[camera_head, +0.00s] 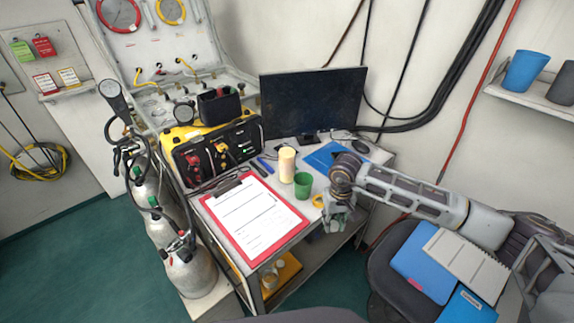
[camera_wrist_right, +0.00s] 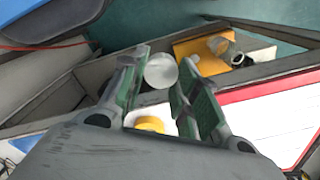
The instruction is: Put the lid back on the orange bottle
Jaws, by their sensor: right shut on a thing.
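My right gripper (camera_head: 338,218) is over the front right edge of the table, pointing down. In the right wrist view its two fingers (camera_wrist_right: 163,75) stand apart with a round whitish disc (camera_wrist_right: 160,70), which looks like a lid, between their tips. The disc cannot be made out in the head view. A pale cream-orange cylinder (camera_head: 287,164) stands upright on the table, left of and behind my right gripper; it may be the orange bottle, but its colour is faint. My left gripper is not in view.
A green cup (camera_head: 303,186) stands between the cylinder and my right gripper. A yellow ring (camera_head: 318,201) lies close to the gripper. A red clipboard (camera_head: 290,243) covers the table's front. A monitor (camera_head: 314,101) stands behind. A chair (camera_head: 385,270) is at the right.

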